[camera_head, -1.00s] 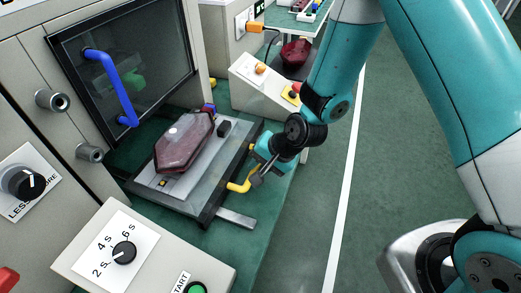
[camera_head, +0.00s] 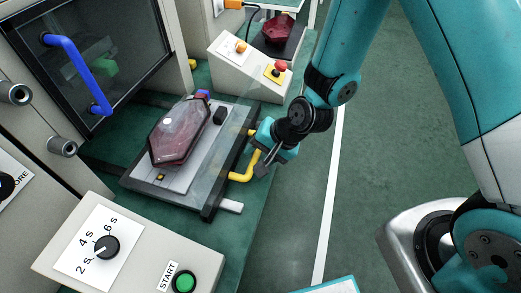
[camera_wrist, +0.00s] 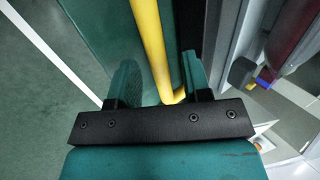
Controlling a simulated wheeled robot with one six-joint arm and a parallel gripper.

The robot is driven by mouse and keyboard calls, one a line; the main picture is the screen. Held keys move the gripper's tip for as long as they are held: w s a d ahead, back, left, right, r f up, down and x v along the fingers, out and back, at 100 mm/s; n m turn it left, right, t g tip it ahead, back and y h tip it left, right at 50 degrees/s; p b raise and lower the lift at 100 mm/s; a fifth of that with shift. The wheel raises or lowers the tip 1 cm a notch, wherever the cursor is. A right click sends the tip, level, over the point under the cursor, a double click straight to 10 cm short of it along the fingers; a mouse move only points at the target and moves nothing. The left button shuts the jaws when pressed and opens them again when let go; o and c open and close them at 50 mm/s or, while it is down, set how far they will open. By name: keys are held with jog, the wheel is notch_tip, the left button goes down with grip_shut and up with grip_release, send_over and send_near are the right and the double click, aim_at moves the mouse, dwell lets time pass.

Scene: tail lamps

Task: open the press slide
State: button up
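The press slide (camera_head: 212,192) is a flat dark-framed tray with a pale plate, in front of the press at the left. A dark red lamp lens (camera_head: 180,132) lies on it. Its yellow handle (camera_head: 242,177) is on the right side. My gripper (camera_head: 266,160) is at that handle. In the wrist view, the yellow handle bar (camera_wrist: 152,45) runs between my two fingers (camera_wrist: 160,80). The fingers are apart, with a visible gap on the bar's left side; the bar's lower end lies close to the right finger. Whether it touches is unclear.
The press door (camera_head: 105,60) with a blue handle (camera_head: 80,72) stands behind the slide. A box with a timer knob and green START button (camera_head: 184,282) is in front. A red-button box (camera_head: 250,68) stands behind. Green floor on the right is free.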

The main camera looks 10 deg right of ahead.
jog(key=shift+w, duration=0.1)
jog(key=b+v, duration=0.4)
jog(key=v, duration=1.3)
jog(key=shift+r+b, duration=0.2)
jog(key=shift+b, duration=0.1)
jog(key=shift+d, duration=0.15)
jog(key=s+a+r+n+g+h+p, duration=0.1)
jog(key=s+a+r+n+g+p, duration=0.2)
jog(key=s+r+n, duration=0.7)
jog(key=s+n, duration=0.2)
jog(key=n, duration=0.1)
jog(key=shift+s+h, duration=0.2)
jog(key=shift+h, duration=0.1)
dwell(0.8)
